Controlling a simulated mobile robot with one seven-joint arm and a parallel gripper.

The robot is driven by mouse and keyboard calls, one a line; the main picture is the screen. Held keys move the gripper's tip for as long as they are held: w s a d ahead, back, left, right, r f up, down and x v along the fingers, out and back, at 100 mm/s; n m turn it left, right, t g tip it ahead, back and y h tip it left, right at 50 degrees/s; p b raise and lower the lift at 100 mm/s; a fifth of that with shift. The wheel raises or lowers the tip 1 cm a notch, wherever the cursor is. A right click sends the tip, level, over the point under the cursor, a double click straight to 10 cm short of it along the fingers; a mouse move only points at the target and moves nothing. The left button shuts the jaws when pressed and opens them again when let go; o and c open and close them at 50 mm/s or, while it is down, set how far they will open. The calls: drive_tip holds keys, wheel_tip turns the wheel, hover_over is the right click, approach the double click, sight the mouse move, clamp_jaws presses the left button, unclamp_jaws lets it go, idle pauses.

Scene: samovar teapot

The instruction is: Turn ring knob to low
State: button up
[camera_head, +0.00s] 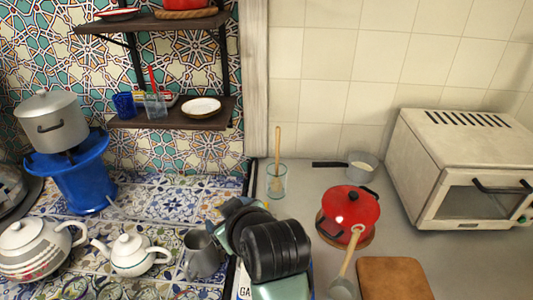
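A blue burner stand (80,187) stands at the left on the patterned tile counter, with a lidded grey pot (52,122) on top. A small pale part (115,206) juts from its lower right side. I cannot tell whether this is the ring knob, and no knob setting can be read. My black and teal arm links show at the bottom centre, well to the right of the burner. My gripper's fingers cannot be made out.
A striped teapot (35,252), a white teapot (130,256) and a grey metal jug (202,254) stand in front of and right of the burner. A dark shelf (170,120) hangs above. A red pot (350,212) and white oven (470,175) are at right.

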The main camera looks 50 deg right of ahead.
drive_tip(key=s+d+g+y+p, duration=0.25)
drive_tip(key=s+g+p, duration=0.35)
drive_tip(key=s+p, duration=0.7)
drive_tip(key=shift+y, duration=0.35)
drive_tip(key=x, duration=1.3)
drive_tip(key=shift+w+a+f+p, duration=0.25)
drive_tip(key=shift+p, duration=0.1)
clamp_jaws()
